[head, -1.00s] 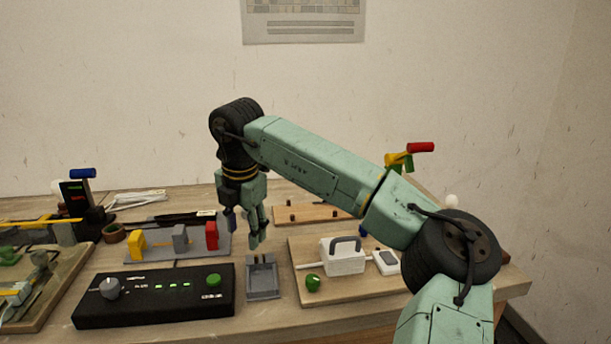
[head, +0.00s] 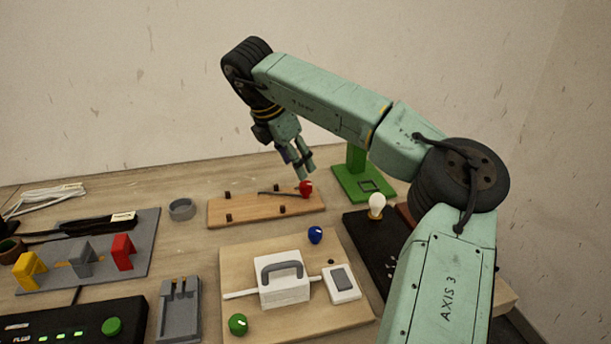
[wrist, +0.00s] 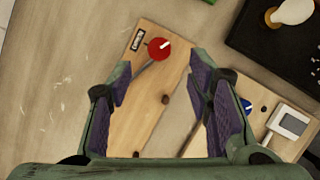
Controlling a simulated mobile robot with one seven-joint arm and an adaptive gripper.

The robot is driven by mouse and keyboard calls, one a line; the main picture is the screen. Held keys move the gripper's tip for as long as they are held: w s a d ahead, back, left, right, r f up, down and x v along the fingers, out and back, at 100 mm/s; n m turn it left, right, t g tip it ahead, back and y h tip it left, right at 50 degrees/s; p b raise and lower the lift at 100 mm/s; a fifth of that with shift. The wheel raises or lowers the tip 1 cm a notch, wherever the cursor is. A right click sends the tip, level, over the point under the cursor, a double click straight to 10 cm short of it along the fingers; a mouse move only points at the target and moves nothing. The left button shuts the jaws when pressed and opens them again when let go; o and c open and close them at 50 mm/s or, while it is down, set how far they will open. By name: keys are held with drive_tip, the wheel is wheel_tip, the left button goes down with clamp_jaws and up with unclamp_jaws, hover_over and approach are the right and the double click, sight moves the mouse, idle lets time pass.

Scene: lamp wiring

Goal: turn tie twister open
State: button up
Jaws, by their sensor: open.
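A red knob with a white pointer mark sits at the right end of a narrow wooden board; the head view shows the knob (head: 305,188) and the board (head: 240,212). This knob looks like the tie twister, though its small label is too blurred to read. In the wrist view the knob (wrist: 159,49) is ahead of the fingertips, and a grey strip runs from it along the board (wrist: 150,110). My gripper (head: 304,171) is open and empty, just above the knob; the wrist view shows its fingers (wrist: 163,68) spread either side of the board.
A green stand (head: 363,185) is close to the right of the knob. A bulb (head: 377,204) stands on a black base. A second board with a white box (head: 283,279), a blue knob (head: 315,235) and a green knob (head: 238,324) lies nearer.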

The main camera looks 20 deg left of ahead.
sight(306, 183)
drive_tip(key=p+x, duration=0.2)
drive_tip(key=x, duration=0.5)
drive_tip(key=shift+w+f, duration=0.1)
drive_tip(key=shift+f, duration=0.15)
drive_tip(key=shift+c, duration=0.2)
clamp_jaws()
